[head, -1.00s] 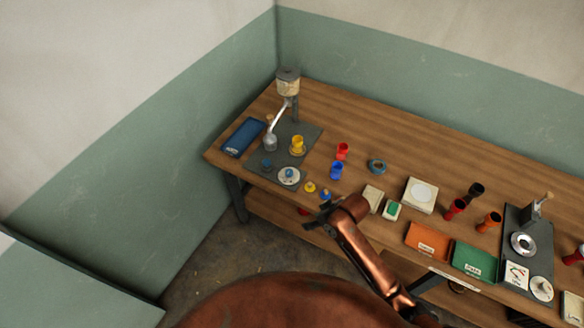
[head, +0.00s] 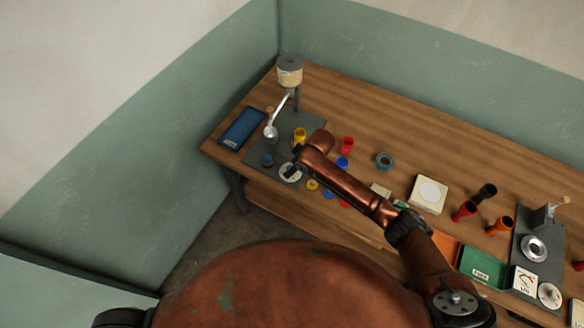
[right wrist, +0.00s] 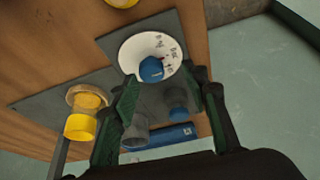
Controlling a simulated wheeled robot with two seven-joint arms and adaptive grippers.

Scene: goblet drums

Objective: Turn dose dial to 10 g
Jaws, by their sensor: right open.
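The dose dial (head: 284,176) is a white marked disc on the dark plate at the left end of the bench. In the right wrist view the dial (right wrist: 135,48) has a blue knob (right wrist: 151,68) at its middle and small dark markings. My right gripper (head: 294,167) is over the dial in the head view and hides part of it. In the right wrist view the open fingers of the right gripper (right wrist: 165,92) stand on either side of the knob's line, with nothing held; contact with the knob cannot be told. My left gripper is out of view.
Red (head: 348,143) and blue (head: 342,162) cups are right of my arm.

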